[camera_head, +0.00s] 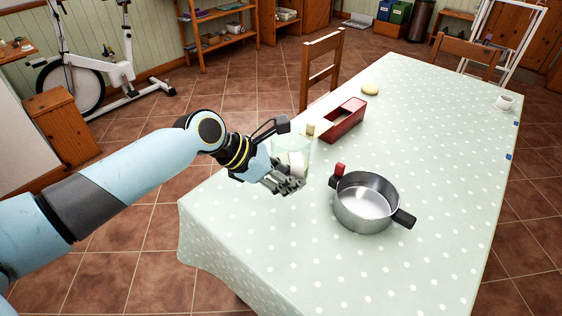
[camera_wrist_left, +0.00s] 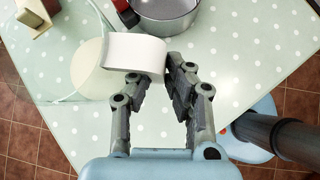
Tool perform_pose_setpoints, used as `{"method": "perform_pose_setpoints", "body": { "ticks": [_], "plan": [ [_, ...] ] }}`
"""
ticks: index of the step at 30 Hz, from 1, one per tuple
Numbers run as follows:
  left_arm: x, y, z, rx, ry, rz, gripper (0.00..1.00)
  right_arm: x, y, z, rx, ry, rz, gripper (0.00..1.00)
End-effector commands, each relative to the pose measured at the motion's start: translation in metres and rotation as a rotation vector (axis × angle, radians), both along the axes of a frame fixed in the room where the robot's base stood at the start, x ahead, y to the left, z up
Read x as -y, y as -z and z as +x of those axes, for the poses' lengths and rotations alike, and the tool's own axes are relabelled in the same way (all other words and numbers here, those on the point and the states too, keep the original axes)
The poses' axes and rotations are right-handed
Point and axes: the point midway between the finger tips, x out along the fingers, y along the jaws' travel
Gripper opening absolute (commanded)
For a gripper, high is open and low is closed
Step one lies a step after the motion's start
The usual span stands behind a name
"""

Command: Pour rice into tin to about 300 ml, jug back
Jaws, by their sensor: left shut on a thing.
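A clear jug (camera_head: 307,148) with white contents is at the near left part of the table. My left gripper (camera_head: 284,180) is shut on its white handle, which also shows between the fingers in the left wrist view (camera_wrist_left: 135,52). The jug's clear wall is at the left of that view, and I cannot tell whether its base touches the table. A round grey metal pan (camera_head: 365,205) with dark side handles stands to the right of the jug, its inside bare and pale; its edge shows in the left wrist view (camera_wrist_left: 165,12). My right gripper is not in view.
The dotted tablecloth (camera_head: 430,130) has wide free room. A long red box (camera_head: 343,122) stands behind the jug, with a yellow round item (camera_head: 370,89) beyond it. A small red object (camera_head: 340,169) is by the pan. A white cup (camera_head: 504,102) stands far right.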

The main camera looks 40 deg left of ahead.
Motion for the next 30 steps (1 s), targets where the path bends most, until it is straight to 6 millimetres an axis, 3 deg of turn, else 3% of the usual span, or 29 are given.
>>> {"method": "perform_pose_setpoints", "body": {
  "ticks": [1, 5, 19, 23, 30],
  "plan": [
    [-0.002, 0.004, -0.007, 0.000, -0.011, -0.003, 0.00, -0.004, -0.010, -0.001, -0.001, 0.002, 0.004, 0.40],
    [-0.005, 0.020, -0.014, 0.005, -0.020, -0.002, 0.00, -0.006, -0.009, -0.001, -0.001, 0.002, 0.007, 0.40],
    [-0.004, 0.071, -0.015, 0.007, -0.020, -0.002, 0.00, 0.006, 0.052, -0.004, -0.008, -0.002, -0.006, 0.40],
    [-0.004, 0.077, -0.014, 0.008, -0.019, -0.002, 0.00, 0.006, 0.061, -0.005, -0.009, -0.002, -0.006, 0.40],
    [-0.005, 0.075, -0.014, 0.008, -0.020, -0.002, 0.00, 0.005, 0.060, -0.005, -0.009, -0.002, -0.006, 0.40]
  ]
}}
